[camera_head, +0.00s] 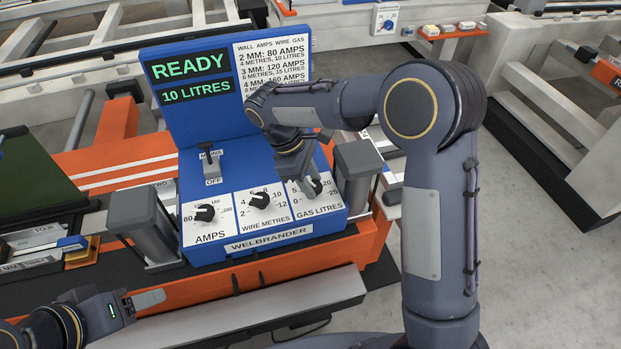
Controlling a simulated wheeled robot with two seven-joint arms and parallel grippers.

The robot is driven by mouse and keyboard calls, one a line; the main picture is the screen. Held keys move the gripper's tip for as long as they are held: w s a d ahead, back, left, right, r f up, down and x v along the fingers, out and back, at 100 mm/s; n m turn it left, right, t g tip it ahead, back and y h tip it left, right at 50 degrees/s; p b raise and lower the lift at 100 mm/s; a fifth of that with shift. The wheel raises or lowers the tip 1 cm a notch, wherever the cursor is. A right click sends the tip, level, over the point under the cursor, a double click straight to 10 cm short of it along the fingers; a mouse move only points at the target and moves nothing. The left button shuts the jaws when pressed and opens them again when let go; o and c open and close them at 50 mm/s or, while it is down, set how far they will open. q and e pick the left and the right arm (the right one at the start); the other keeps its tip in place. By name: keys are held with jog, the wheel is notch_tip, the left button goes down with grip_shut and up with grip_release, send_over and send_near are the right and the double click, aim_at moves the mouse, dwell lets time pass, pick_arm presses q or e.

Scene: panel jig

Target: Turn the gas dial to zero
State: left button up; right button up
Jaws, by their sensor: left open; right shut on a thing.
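The blue welder panel (215,237) stands on an orange bench, with AMPS, WIRE METRES and GAS LITRES dials along its front. The gas dial (311,187) is a dark knob at the right, on a white scale with 0 at lower left and 25 at right. My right gripper (305,180) reaches down from above and is shut on the gas dial, partly hiding it. The screen (190,80) reads READY and 10 LITRES. My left gripper (148,300) is open and empty at the lower left, in front of the bench and apart from the panel.
The amps dial (205,213) and wire dial (260,200) sit left of the gas dial. A switch (211,163) marked OFF below stands above them. Grey blocks flank the panel, one at left (154,230) and one at right (357,175).

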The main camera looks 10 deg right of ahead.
jog(key=n+t+p, duration=0.1)
jog(key=n, duration=0.2)
jog(key=shift+s+r, duration=0.1)
jog(key=shift+s, duration=0.05)
jog(key=n+t, duration=0.1)
jog(key=n, duration=0.3)
jog(key=shift+s+n+t+p, duration=0.15)
jog(key=shift+n+t+p, duration=0.15)
jog(key=shift+t+p, duration=0.1)
jog(key=n+t, duration=0.1)
jog(key=n, duration=0.2)
jog(key=shift+s+n, duration=0.15)
jog(key=shift+n, duration=0.15)
jog(key=shift+s+n+t+y+p, duration=0.1)
jog(key=shift+n+t+y+p, duration=0.25)
jog(key=shift+n, duration=0.6)
jog(key=shift+n+t+y+p, duration=0.2)
jog(key=shift+n+t, duration=0.25)
jog(key=shift+n, duration=0.5)
jog(key=o, duration=1)
